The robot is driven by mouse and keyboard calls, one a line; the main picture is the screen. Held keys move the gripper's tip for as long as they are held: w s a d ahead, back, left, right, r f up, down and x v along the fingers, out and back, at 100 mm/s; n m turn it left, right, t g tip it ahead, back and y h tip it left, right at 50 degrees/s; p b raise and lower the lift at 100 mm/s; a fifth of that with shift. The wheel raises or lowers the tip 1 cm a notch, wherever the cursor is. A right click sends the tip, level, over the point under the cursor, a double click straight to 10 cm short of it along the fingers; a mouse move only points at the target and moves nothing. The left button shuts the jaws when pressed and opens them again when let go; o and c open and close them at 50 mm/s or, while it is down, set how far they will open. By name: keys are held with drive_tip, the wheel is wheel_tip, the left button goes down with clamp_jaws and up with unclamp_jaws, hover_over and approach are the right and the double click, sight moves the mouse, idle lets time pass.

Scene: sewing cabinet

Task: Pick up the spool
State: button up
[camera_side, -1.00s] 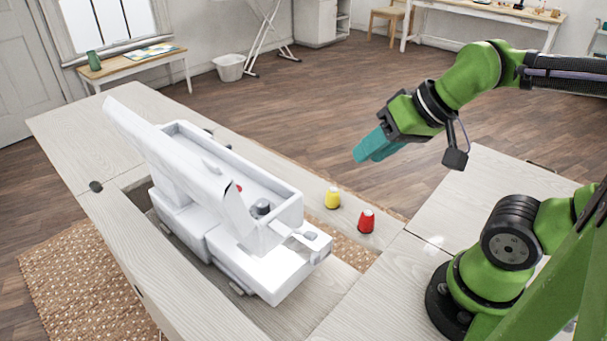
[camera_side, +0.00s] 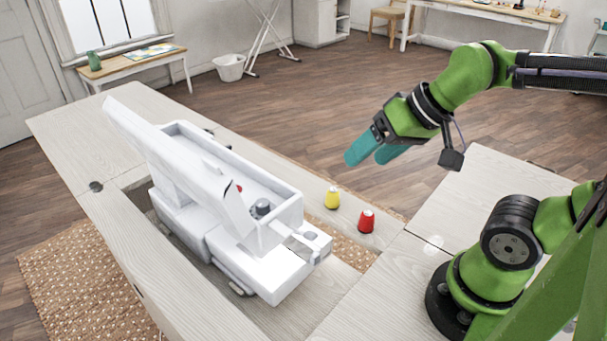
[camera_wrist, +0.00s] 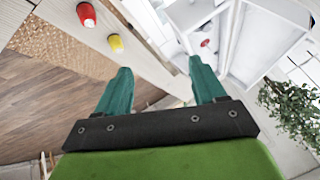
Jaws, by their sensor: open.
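A red spool (camera_side: 366,222) and a yellow spool (camera_side: 332,198) stand upright on the cabinet top, to the right of the white sewing machine (camera_side: 284,277). In the wrist view the red spool (camera_wrist: 86,14) is at the top left and the yellow spool (camera_wrist: 116,43) is just below it. A bit of red (camera_wrist: 205,43) also shows on the machine. My gripper (camera_side: 366,152) is open and empty, with teal fingers, in the air above and beyond the spools.
The sewing machine sits in the cabinet opening, its raised parts standing high to the left of the spools. The pale cabinet top (camera_side: 75,135) runs around it. A leafy plant (camera_wrist: 290,112) shows in the wrist view. The air around my gripper is clear.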

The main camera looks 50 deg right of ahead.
sight(333, 193)
drive_tip(key=w+d+f+m+g+h, duration=0.1)
drive_tip(key=w+d+f+g, duration=0.3)
drive_tip(key=w, duration=0.3)
drive_tip(key=w+d+f+m+g+h, duration=0.1)
drive_tip(key=w+d+f+g, duration=0.15)
drive_tip(key=w+d, duration=0.35)
drive_tip(key=shift+g, duration=0.25)
drive_tip(key=f, duration=1)
drive_tip(key=shift+w+a+f, duration=0.2)
drive_tip(key=shift+w+a, duration=0.1)
drive_tip(key=shift+a, duration=0.1)
drive_tip(key=shift+w+f, duration=0.15)
drive_tip(key=shift+f, duration=2.75)
drive_tip(key=c, duration=1.1)
